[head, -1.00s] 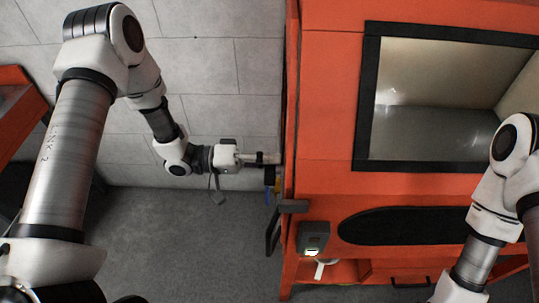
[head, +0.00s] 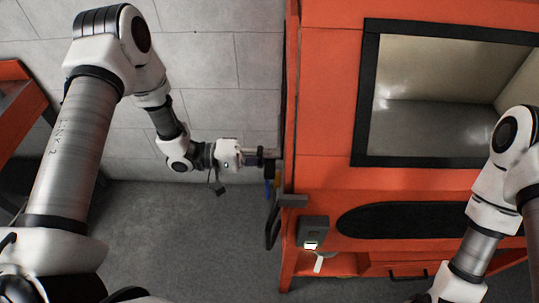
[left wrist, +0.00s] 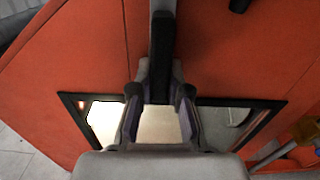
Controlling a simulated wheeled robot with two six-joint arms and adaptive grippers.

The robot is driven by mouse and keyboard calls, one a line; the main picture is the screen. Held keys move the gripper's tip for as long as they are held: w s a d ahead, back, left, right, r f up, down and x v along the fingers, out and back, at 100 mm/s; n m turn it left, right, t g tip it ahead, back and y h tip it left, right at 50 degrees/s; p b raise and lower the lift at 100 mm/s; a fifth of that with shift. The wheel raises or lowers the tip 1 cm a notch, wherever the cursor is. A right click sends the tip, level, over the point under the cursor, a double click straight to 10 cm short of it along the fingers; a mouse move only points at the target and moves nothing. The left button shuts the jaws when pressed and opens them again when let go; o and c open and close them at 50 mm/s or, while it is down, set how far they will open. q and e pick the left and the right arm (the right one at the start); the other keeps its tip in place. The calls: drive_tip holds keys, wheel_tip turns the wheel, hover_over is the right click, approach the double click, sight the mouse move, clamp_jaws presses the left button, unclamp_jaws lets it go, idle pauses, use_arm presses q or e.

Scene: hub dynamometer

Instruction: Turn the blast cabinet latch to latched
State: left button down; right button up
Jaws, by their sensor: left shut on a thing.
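The orange blast cabinet (head: 325,110) fills the right of the head view, with a black-framed window. My left gripper (head: 270,156) reaches its left side wall from the left. In the left wrist view, my left gripper (left wrist: 160,92) has its two fingers on either side of a dark latch handle (left wrist: 161,45) and is shut on it. The handle runs up from between the fingertips along the orange panel. In the head view the gripper and the cabinet edge largely hide the latch. My right arm is at the right, its gripper out of view.
A dark pull handle (head: 273,222) and a grey box with a lit display (head: 312,232) are on the cabinet's lower left corner. A black-framed window (left wrist: 98,104) shows in the left wrist view. Open grey floor (head: 190,245) lies left of the cabinet.

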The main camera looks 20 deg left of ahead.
use_arm(q)
drive_tip(key=shift+s+f, duration=0.25)
drive_tip(key=shift+f, duration=0.05)
drive_tip(key=c, duration=1.1)
unclamp_jaws()
drive_tip(key=shift+w, duration=0.1)
drive_tip(key=shift+r, duration=0.2)
drive_tip(key=v, duration=1.2)
